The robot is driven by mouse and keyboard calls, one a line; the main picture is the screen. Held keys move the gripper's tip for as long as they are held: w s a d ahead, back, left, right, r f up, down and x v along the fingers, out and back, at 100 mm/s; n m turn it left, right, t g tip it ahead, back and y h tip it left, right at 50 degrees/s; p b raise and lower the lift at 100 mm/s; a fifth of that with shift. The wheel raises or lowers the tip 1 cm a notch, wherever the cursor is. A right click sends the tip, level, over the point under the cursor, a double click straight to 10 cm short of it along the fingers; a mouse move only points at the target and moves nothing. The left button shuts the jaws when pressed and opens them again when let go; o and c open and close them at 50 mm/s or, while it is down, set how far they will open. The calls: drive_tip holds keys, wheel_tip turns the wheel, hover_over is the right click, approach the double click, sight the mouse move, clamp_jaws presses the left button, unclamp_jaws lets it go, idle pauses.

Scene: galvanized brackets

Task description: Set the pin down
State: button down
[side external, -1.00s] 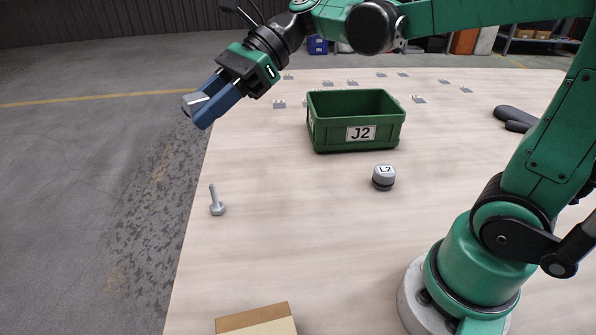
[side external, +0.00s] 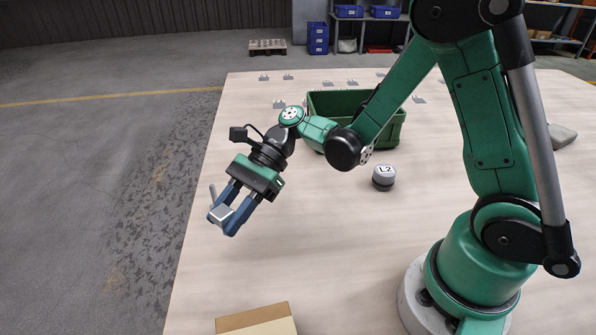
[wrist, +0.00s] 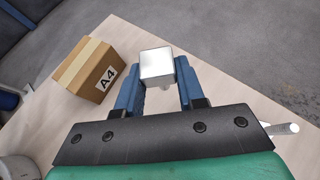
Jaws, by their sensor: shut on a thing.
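My gripper (side external: 222,213) is shut on a silver metal piece, which I take to be the pin (wrist: 157,63). It has a square face at the fingertips, with a narrower stub towards the palm in the wrist view. The grey piece also shows between the blue fingers in the side view. Another bolt-like metal part stands upright on the table; its shaft (side external: 212,191) shows just left of the gripper, with its base hidden. I cannot tell whether the held piece touches the table.
A cardboard box (side external: 256,322) stands at the front; it shows as A4 in the wrist view (wrist: 87,70). A green bin (side external: 330,101) stands behind my arm. Small brackets lie far back. The table's left edge is close to the gripper.

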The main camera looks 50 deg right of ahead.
drive_tip(key=shift+f, duration=2.35)
drive_tip(key=c, duration=0.5)
unclamp_jaws()
drive_tip(key=shift+c, duration=0.2)
drive_tip(key=s+d+r+n+t+h, duration=0.4)
drive_tip(key=d+r+n+t+h, duration=0.3)
drive_tip(key=n, duration=1.1)
drive_tip(key=d+r+h, duration=0.3)
drive_tip(key=d+h, duration=0.2)
drive_tip(key=shift+d+r, duration=0.15)
drive_tip(key=shift+d, duration=0.05)
